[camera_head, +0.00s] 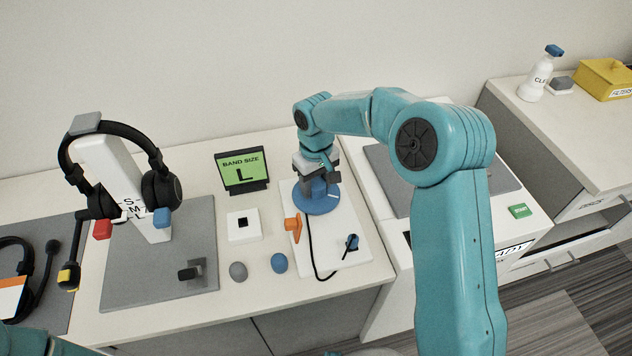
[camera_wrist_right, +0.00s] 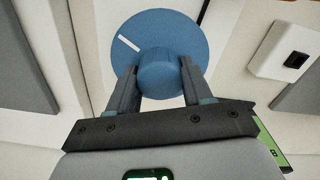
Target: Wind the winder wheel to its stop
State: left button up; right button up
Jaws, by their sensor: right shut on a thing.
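My right gripper (camera_wrist_right: 160,84) is shut on this knob, one finger on each side. In the head view the right gripper (camera_head: 318,188) comes down on the wheel from above and hides part of it. Only a bit of my left arm shows at the lower left; its gripper is out of view.
An orange lever (camera_head: 292,225) and a black cable (camera_head: 309,250) lie close to the wheel. A band size screen (camera_head: 243,172) reading L stands behind left. A headset stand (camera_head: 118,180) is at left. Grey (camera_head: 238,271) and blue (camera_head: 279,263) round pieces lie in front. A machine (camera_head: 390,178) stands right.

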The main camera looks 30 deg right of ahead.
jog(key=m+b, duration=0.1)
jog(key=m, duration=0.3)
jog(key=shift+m+b, duration=0.3)
jog(key=shift+m, duration=0.1)
jog(key=m+b, duration=0.1)
jog(key=m, duration=0.5)
jog(key=m+b, duration=0.1)
jog(key=m, duration=0.4)
jog(key=shift+m, duration=0.3)
jog(key=shift+r+m+b, duration=0.1)
jog(key=shift+m+b, duration=0.55)
jog(key=shift+m, duration=1.95)
jog(key=shift+d, duration=0.1)
jog(key=o, duration=1)
jog(key=shift+o, duration=0.2)
